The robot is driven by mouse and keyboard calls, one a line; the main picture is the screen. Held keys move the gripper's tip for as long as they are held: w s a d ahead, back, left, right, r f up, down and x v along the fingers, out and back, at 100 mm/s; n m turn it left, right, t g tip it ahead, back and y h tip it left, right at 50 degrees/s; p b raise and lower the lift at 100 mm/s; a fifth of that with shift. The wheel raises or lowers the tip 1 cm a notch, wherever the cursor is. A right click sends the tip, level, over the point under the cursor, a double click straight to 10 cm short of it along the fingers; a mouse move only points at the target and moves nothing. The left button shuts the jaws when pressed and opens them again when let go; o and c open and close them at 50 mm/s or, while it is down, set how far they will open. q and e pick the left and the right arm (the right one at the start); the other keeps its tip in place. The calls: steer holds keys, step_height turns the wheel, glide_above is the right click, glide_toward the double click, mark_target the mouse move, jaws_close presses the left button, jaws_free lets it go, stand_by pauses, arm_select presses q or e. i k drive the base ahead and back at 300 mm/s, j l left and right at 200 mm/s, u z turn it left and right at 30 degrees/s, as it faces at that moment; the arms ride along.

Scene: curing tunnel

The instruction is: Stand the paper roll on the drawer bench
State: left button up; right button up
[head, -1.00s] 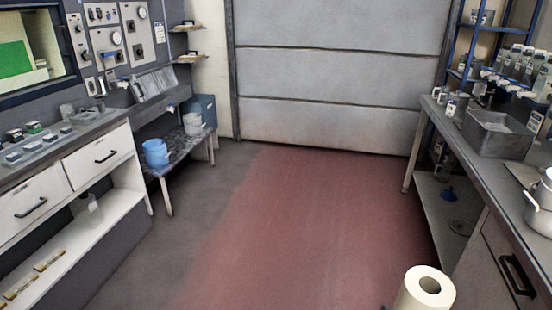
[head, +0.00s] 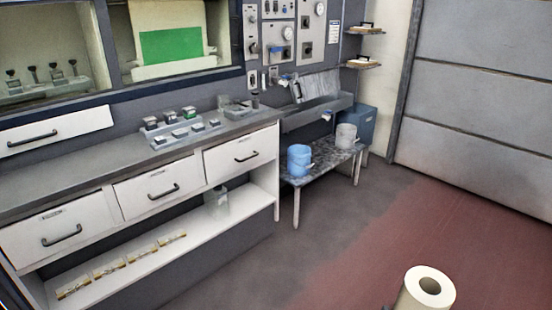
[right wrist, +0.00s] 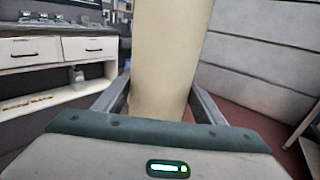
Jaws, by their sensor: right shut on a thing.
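The white paper roll (head: 424,290) stands upright at the lower right of the head view, its open core facing up. In the right wrist view the roll (right wrist: 168,60) fills the middle, between the two fingers of my right gripper (right wrist: 165,112), which is shut on it. The drawer bench (head: 60,187) is at the left of the head view, with a grey top, white drawer fronts and an open lower shelf. It also shows at the left of the right wrist view (right wrist: 60,66). The roll is well away from it. My left gripper is not in view.
Small blocks on a tray (head: 180,128) sit on the bench top, whose left part is bare. A low table (head: 322,168) with a blue bucket (head: 299,160) and a grey bucket (head: 346,136) stands beyond the bench's right end. The floor (head: 330,250) between is clear.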

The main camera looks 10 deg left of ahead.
mark_target(80, 170)
steer(key=i+u, duration=0.15)
steer(key=u, duration=0.25)
steer(key=i+u, duration=0.2)
steer(key=u, duration=0.2)
steer(key=i+l+u, duration=0.1)
steer(key=u, duration=0.3)
steer(key=i+u, duration=0.2)
steer(key=u, duration=0.2)
steer(key=i+l+u, duration=0.15)
steer(key=u, duration=0.25)
steer(key=i+l+u, duration=0.15)
steer(key=u, duration=0.25)
steer(key=i+l+u, duration=0.4)
steer(key=k+j, duration=0.05)
